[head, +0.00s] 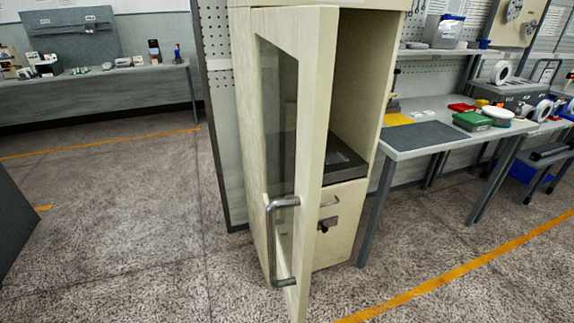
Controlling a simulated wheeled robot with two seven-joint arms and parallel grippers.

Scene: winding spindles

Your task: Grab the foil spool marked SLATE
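No spool with a readable SLATE mark shows in the head view. Another white roll (543,110) stands there further right. A cream cabinet (345,222) stands in the middle with its glazed door (319,120) swung open towards me. The door has a grey bar handle (270,240). A dark tray-like surface (343,160) shows inside the cabinet; the door hides part of the interior. Neither of my grippers is in view.
A workbench (405,148) at the right holds a green box (473,121), a red tray (461,107) and a dark mat (425,135). A long table (95,95) stands back left. A dark block (14,225) is at the left edge. The floor (120,220) at left is clear.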

